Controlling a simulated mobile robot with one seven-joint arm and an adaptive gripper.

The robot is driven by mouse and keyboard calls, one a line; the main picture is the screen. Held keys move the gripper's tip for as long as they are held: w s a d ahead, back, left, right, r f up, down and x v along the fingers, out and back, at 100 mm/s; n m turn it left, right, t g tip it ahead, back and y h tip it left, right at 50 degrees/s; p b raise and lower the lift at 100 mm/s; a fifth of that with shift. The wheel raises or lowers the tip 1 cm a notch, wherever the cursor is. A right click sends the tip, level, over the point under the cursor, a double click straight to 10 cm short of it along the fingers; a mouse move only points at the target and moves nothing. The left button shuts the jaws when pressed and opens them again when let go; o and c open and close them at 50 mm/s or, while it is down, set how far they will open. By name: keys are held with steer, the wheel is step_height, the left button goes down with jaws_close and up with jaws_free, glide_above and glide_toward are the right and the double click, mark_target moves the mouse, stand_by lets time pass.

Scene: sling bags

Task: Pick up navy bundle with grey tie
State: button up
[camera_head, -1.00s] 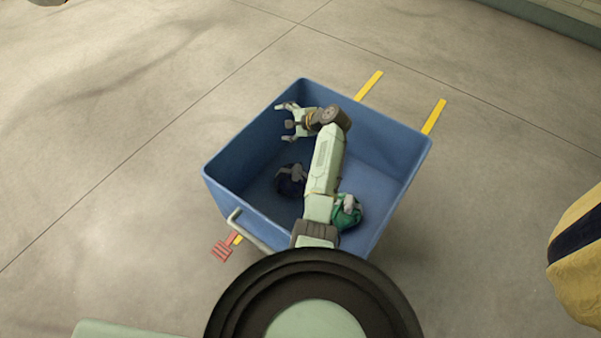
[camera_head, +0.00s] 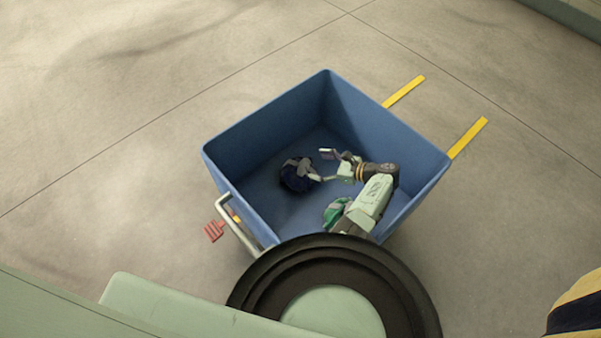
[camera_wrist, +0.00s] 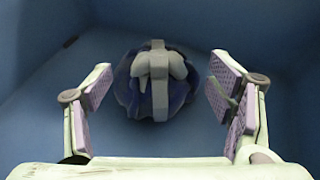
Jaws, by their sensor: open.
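The navy bundle with its grey tie (camera_head: 296,176) lies on the floor of the blue bin, toward the left of the bin's floor in the head view. In the wrist view the navy bundle (camera_wrist: 178,95) sits between and beyond my finger pads, with the grey knot and strap facing me. My gripper (camera_head: 328,166) is inside the bin, to the right of the bundle, with its fingers pointing toward it. The fingers are spread wide and hold nothing. In the wrist view the gripper (camera_wrist: 158,98) shows a gap on both sides of the bundle.
The blue bin (camera_head: 256,118) has high walls around the bundle and my arm. A green bundle (camera_head: 336,211) lies in the bin, partly hidden by my arm. A metal handle (camera_head: 238,222) is on the bin's near left side. Yellow strips (camera_head: 467,137) lie outside at the right.

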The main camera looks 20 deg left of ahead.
mark_target(302, 162)
steer(key=b+x, duration=0.2)
steer(key=x, duration=0.5)
steer(key=shift+a+f, duration=0.15)
steer(key=shift+a, duration=0.15)
steer(key=shift+w+a, duration=0.1)
steer(key=shift+a, duration=0.2)
steer(key=shift+c, duration=0.3)
jaws_close()
stand_by(0.4)
